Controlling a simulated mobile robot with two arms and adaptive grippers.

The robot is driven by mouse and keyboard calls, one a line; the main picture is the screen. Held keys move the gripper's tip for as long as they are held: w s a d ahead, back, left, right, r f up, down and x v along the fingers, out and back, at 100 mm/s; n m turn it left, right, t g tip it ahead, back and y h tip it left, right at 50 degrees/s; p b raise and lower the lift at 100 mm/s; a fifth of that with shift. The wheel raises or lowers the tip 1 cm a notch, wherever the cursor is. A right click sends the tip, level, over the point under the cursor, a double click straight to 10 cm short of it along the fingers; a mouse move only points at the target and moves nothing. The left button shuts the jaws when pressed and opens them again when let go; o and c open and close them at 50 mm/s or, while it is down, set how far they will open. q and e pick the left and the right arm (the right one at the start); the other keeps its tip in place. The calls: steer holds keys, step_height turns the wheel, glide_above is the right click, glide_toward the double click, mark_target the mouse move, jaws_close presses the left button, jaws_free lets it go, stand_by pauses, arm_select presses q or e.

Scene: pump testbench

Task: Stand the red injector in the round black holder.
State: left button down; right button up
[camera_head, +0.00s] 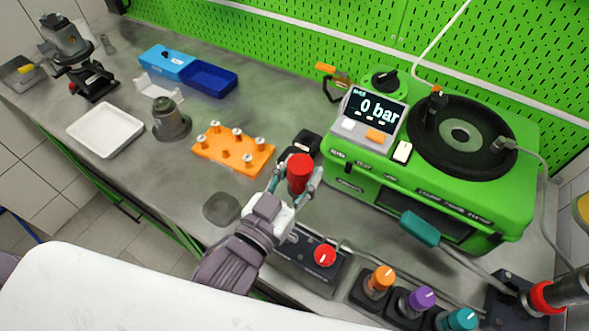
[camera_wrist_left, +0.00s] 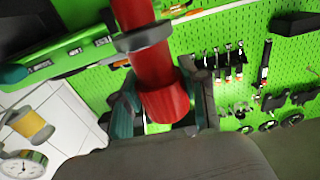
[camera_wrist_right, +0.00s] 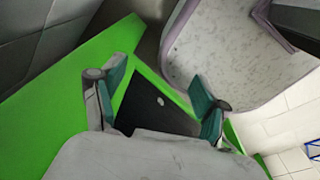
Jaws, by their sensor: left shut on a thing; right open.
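My left gripper (camera_head: 295,187) is shut on the red injector (camera_head: 299,170) and holds it over the bench, left of the green test machine. In the left wrist view the injector (camera_wrist_left: 162,80) is a red cylinder with a grey collar, between the fingers of the left gripper (camera_wrist_left: 165,118). A flat, dark round piece (camera_head: 221,208) lies on the bench left of the gripper. A black object (camera_head: 306,142) stands just behind the injector, partly hidden. I cannot tell which is the round black holder. My right gripper (camera_wrist_right: 160,95) is open and empty in the right wrist view.
The green machine (camera_head: 360,175) with a "0 bar" display (camera_head: 377,106) and black ring (camera_head: 465,170) stands at right. An orange rack (camera_head: 215,155) with several pegs is at left. A black block with a red knob (camera_head: 325,255) and several coloured knobs (camera_head: 381,278) line the front.

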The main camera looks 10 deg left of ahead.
arm_select(q)
steer(key=w+a+f+b, duration=0.1)
steer(key=w+f+b, duration=0.1)
steer(key=f, duration=0.1)
steer(key=w+a+f+b, duration=0.2)
steer(key=f+b, duration=0.1)
steer(key=w+a+f+b, duration=0.1)
steer(key=w+f+b, duration=0.2)
steer(key=shift+a+f, duration=0.1)
steer(key=shift+a, duration=0.1)
steer(key=shift+w, duration=0.1)
steer(key=c, duration=1.1)
jaws_free()
steer(key=shift+f, duration=0.1)
steer(key=o, duration=0.5)
